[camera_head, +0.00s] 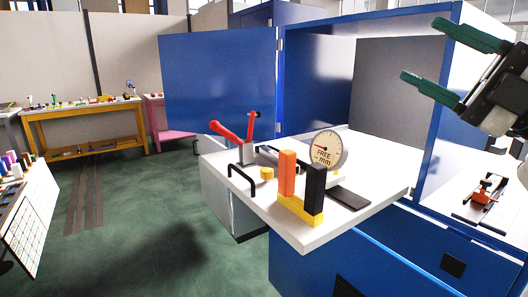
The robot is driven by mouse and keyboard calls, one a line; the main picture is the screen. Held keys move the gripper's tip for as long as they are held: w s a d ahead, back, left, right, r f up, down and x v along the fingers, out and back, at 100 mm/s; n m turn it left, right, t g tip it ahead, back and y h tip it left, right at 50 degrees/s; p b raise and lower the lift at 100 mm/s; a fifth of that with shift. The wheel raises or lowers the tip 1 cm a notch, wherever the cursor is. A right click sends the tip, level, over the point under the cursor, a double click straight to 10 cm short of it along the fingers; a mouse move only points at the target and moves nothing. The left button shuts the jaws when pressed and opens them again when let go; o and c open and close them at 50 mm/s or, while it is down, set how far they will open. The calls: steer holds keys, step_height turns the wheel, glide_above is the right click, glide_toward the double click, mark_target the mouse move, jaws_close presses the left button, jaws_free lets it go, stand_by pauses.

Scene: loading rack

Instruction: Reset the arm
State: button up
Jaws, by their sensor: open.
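My gripper (438,62) is at the upper right, with two green fingers spread apart and nothing between them. Its dark body and part of my arm run off the right edge. It is in the air, in front of the blue cabinet frame and above and to the right of the white shelf.
The white shelf (312,238) juts from the blue cabinet (315,85) and holds a round dial gauge (328,149), red-handled clamp (251,126), orange block (287,172), black block (315,187) and yellow base (300,211). The blue door (215,80) stands open. Green floor (130,220) is clear at left.

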steer(key=w+d+f+m+t+h, duration=0.25)
steer(key=d+m+t+h, duration=0.4)
steer(key=m+h, duration=0.5)
steer(key=w+d+f+m+t+h, duration=0.25)
steer(key=d+m+t+h, duration=0.25)
steer(key=m+t+h, duration=0.65)
step_height(320, 180, down, 29)
steer(key=s+d+m+g+h+p, duration=0.1)
steer(key=m+g+h, duration=0.1)
steer(key=m+g, duration=1.05)
steer(key=s+a+f+n+g+y, duration=0.2)
steer(key=s+a+f+g+y, duration=0.3)
steer(key=s+f, duration=0.65)
steer(key=s+a+f+n+g, duration=0.2)
steer(key=s+f+g, duration=0.65)
steer(key=f, duration=0.55)
steer(key=s+a+f+n+g+y, duration=0.1)
steer(key=s+f+g, duration=0.2)
steer(key=s, duration=0.9)
steer(key=shift+s+a+f+g+p, duration=0.35)
steer(key=shift+s+f+p, duration=0.1)
steer(key=shift+f, duration=0.3)
steer(key=shift+w+n, duration=0.1)
steer(key=shift+n, duration=0.15)
